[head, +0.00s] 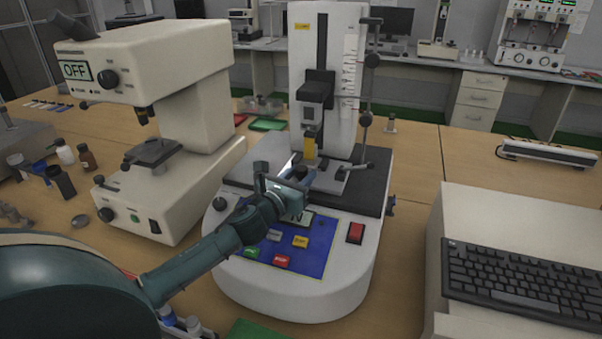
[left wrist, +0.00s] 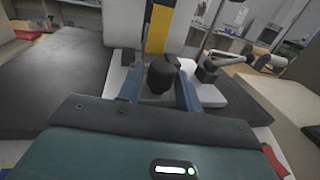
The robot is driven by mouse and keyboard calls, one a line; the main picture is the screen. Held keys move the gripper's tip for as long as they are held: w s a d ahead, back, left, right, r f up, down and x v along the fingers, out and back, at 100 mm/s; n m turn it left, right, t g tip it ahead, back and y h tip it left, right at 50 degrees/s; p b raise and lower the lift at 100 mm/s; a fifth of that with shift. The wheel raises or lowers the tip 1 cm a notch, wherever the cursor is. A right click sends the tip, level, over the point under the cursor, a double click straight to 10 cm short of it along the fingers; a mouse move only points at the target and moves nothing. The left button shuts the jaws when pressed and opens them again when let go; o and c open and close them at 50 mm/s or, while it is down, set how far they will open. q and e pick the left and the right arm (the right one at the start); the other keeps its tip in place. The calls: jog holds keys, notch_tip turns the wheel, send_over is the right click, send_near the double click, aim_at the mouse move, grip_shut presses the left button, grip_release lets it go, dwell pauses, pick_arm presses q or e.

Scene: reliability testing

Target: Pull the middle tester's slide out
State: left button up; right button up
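The middle tester (head: 335,270) is a white machine with a rounded base, a blue button panel and a tall column. Its slide (head: 335,178) is a light plate on the dark deck below the yellow-tipped head. My left gripper (head: 306,172) reaches over the panel to the slide's front. In the left wrist view, the slide (left wrist: 212,95) lies ahead with a dark round knob (left wrist: 162,76) at its front. The fingers (left wrist: 160,92) are apart, one on each side of the knob, with a gap visible at the left finger. My right gripper is not in view.
A microscope-like device (head: 165,150) with an OFF display stands close at left. A light case with a black keyboard (head: 520,280) is at right. Small bottles (head: 66,152) stand at far left. Bare table lies between the tester and the keyboard case.

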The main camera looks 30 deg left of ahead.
pick_arm(q)
jog(key=shift+w, duration=0.3)
jog(key=shift+c, duration=0.3)
grip_shut()
